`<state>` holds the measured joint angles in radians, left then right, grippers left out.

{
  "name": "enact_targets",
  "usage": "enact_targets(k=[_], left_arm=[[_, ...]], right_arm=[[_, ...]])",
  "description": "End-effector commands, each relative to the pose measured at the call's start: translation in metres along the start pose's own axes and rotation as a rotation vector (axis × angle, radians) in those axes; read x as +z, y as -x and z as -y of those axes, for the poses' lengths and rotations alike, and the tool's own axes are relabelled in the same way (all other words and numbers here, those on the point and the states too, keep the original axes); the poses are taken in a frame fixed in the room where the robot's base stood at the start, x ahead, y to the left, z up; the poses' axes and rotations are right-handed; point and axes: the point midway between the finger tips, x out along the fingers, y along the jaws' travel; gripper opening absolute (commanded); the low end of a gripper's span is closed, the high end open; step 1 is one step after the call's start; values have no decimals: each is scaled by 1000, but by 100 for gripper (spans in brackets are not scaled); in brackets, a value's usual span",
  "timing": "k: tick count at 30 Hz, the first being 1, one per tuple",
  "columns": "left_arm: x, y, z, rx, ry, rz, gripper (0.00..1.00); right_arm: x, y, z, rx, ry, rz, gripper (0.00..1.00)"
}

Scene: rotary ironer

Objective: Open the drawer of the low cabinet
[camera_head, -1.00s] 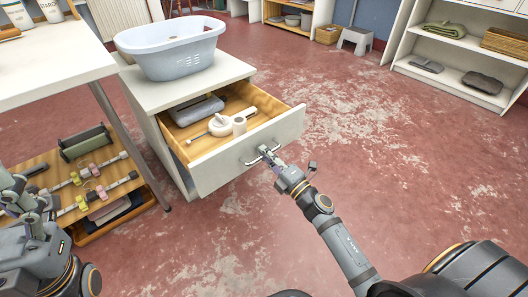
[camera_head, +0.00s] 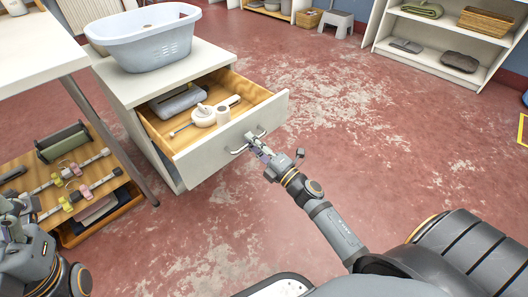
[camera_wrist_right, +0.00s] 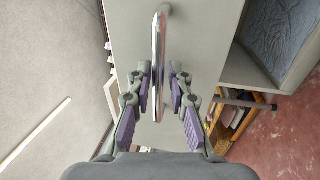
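The low cabinet (camera_head: 120,82) is white, and its top drawer (camera_head: 205,153) stands well out from the cabinet. Inside the wooden drawer lie a grey folded-looking item (camera_head: 178,101) and small white items (camera_head: 207,115). In the right wrist view, the handle (camera_wrist_right: 159,45) runs between the two fingers of the gripper (camera_wrist_right: 160,75). My left gripper is not clearly visible; part of my left arm shows at the lower left.
A pale blue laundry basket (camera_head: 150,48) stands on the cabinet top. A white table (camera_head: 35,55) and a low wooden shelf (camera_head: 72,232) with clips and cloths are at the left. Red floor (camera_head: 380,130) is clear to the right. Shelves (camera_head: 440,55) stand at the back right.

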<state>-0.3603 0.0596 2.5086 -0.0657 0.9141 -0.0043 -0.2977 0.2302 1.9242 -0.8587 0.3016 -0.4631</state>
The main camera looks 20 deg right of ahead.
Motion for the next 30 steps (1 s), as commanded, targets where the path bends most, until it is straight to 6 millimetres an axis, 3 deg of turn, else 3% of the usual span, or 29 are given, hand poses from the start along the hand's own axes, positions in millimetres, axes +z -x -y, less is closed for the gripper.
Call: enact_targets(k=[18,24,30], left_arm=[[0,0,0,1,0,0,64],[0,0,0,1,0,0,64],[0,0,0,1,0,0,64]], right_arm=[[-1,97,2,-7,0,-5,19],[-1,111,1,-3,0,-2,19],[0,112,0,-2,0,0,19]])
